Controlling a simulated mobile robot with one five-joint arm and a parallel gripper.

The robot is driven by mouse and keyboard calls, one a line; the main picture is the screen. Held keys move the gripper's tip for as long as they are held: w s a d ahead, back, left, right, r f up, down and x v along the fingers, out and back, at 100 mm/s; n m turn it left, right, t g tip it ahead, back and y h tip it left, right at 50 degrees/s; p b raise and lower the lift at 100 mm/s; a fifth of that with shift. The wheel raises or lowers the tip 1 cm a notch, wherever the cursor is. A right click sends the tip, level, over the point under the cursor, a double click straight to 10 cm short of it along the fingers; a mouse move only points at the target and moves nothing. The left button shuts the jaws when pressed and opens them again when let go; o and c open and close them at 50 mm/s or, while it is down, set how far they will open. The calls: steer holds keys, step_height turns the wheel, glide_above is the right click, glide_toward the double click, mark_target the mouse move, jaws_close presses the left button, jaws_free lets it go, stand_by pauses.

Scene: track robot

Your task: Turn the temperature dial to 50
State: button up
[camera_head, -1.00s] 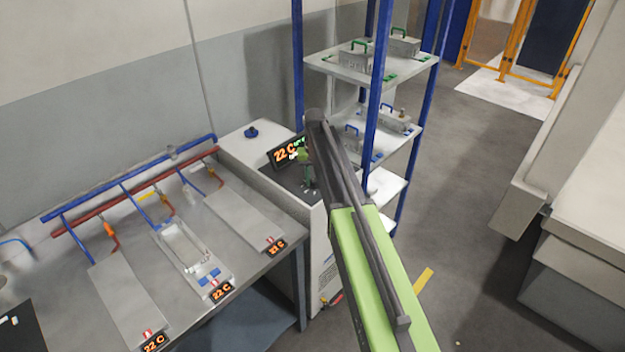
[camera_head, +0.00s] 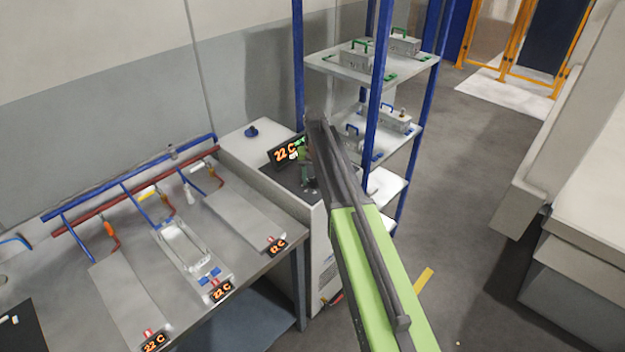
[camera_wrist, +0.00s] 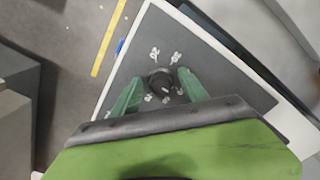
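The temperature dial (camera_wrist: 160,80) is a small round black knob with a light pointer mark, on a dark panel (camera_wrist: 215,75) with white numbers around it. The numbers are too small to read surely. My gripper (camera_wrist: 160,75) is over the panel, its two green fingers on either side of the knob, with narrow gaps seeming to show. In the head view my gripper (camera_head: 306,168) is partly hidden by my arm, and the dial cannot be made out. The display (camera_head: 288,150) behind the panel reads 22 C in orange, with small green text beside it.
The white cabinet (camera_head: 250,160) with the panel stands between a grey bench (camera_head: 185,300) and a blue-post shelf rack (camera_head: 377,100). A blue knob (camera_head: 251,132) is on the cabinet top. Bench plates have 22 C displays. Open floor lies to the right.

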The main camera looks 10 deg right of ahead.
mark_target(314, 179)
steer(key=shift+r, duration=0.1)
steer(key=shift+r+p, duration=0.25)
steer(key=shift+p, duration=0.1)
step_height(314, 179, up, 17)
steer(key=p, duration=1.6)
steer(key=shift+f+p, duration=0.15)
steer(key=shift+p, duration=0.2)
